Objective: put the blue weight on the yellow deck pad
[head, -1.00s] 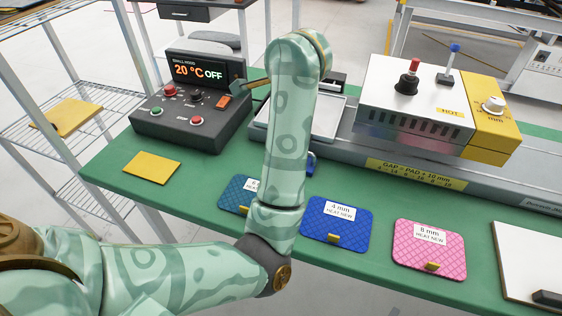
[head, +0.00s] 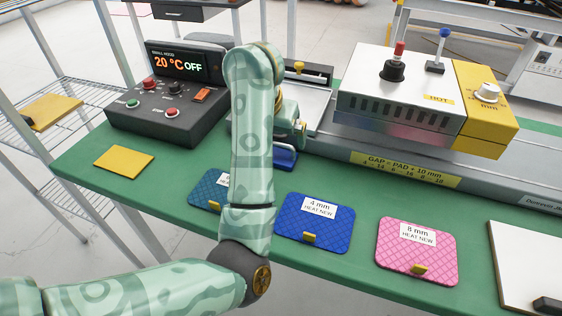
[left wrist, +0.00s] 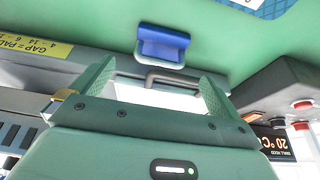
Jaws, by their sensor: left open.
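The blue weight (head: 284,157) is a small blue block on the green bench, in front of the metal tray. My arm partly covers it in the head view; in the left wrist view the weight (left wrist: 162,45) lies beyond my fingertips. The yellow deck pad (head: 123,162) is a flat yellow square at the bench's left, in front of the control box. My left gripper (head: 293,120) is mostly hidden behind its own arm. In the left wrist view its two fingers (left wrist: 157,82) are apart, with nothing held. My right gripper is not in view.
The control box (head: 168,95) reads 20 °C OFF. A teal pad (head: 208,188), a blue 4 mm pad (head: 315,222) and a pink 8 mm pad (head: 416,252) line the front. A white heater unit (head: 400,95) stands behind. Another yellow sheet (head: 52,111) lies on the left rack.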

